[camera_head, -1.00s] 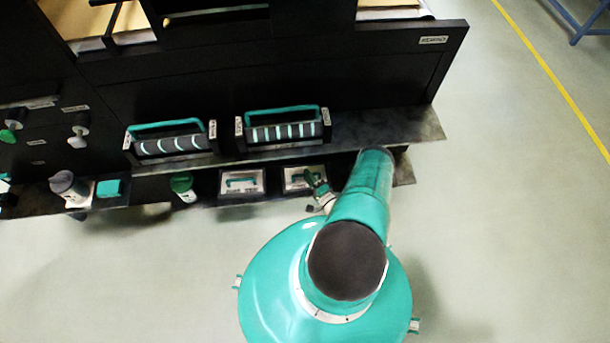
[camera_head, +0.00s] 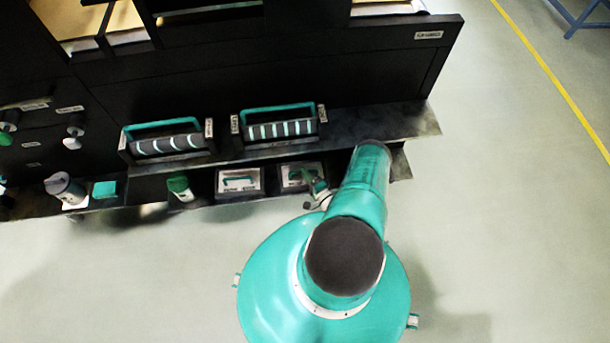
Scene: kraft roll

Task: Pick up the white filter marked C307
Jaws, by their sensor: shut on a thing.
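Two white, flat filters with green handles sit in dark frames on the lower shelf, a left one (camera_head: 239,182) and a right one (camera_head: 291,183). Their markings are too small to read, so I cannot tell which is C307. My gripper (camera_head: 309,175) is at the right filter, over the right part of its face by the green handle. It is shut on that handle as far as the view shows. The fingertips are small and partly hidden by my own wrist. The right filter appears still in its place on the shelf.
Two dark carriers with green handles, a left one (camera_head: 168,140) and a right one (camera_head: 279,123), stand on the upper ledge (camera_head: 385,124) just above. A green-capped white container (camera_head: 181,188), a green block (camera_head: 105,189) and a grey-lidded white canister (camera_head: 66,190) stand left. Open floor lies right.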

